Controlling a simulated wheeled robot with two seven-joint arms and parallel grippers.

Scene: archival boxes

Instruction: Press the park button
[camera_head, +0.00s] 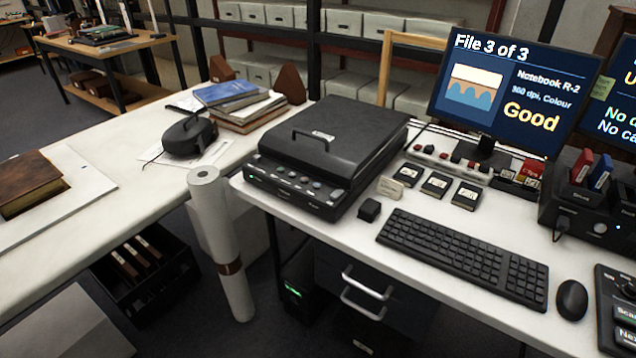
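No button that I can read as "park" shows. A black flatbed scanner (335,145) with its lid down stands on the white desk. Its front panel (295,183) has several small round buttons and a green light at the left; their labels are too small to read. A black control pad (618,310) with labelled keys is cut off at the right edge. Neither of my grippers is in view.
A monitor (515,85) reads "File 3 of 3" and "Good". A keyboard (462,257), mouse (572,299) and three small black cartridges (436,185) lie on the desk (345,226). A white paper roll (222,245) stands at the desk's left edge.

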